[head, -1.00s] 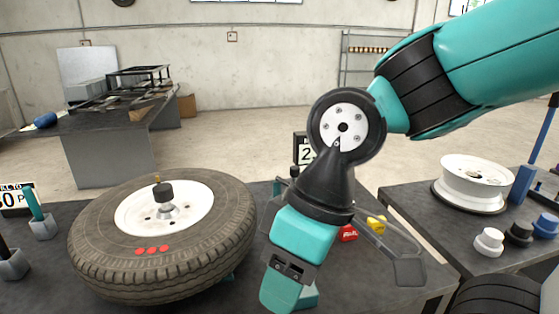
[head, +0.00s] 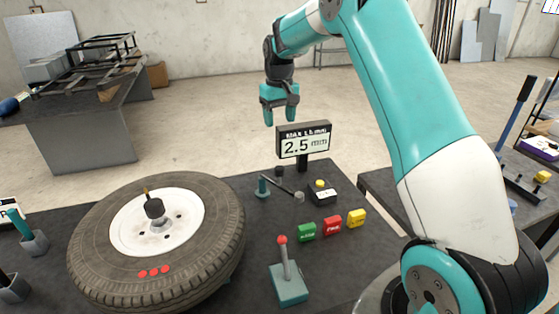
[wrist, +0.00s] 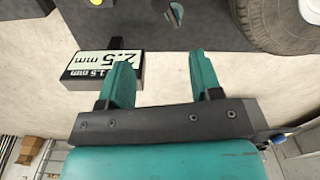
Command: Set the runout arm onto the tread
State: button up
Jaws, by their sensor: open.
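The tyre (head: 225,245) lies flat on the dark table, with its tread facing outward and a white wheel (head: 190,225) in its middle. A short teal post (head: 263,190) stands right of the tyre. Beside it a thin dark rod (head: 281,186) runs to a small grey knob; this looks like the runout arm, and it lies apart from the tread. My gripper (head: 280,108) is raised behind the display, open and empty. The wrist view shows its two teal fingers (wrist: 163,78) wide apart. A small dark part (wrist: 174,14) shows at the top there, partly cut off.
A display (head: 304,143) reading 2.5 mm stands at the table's back edge, close below my gripper. Another table stands farther right.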

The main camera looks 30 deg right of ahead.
aim_at(279, 168)
notch_tip(279, 168, down, 17)
jog(key=p, duration=0.5)
grip_shut()
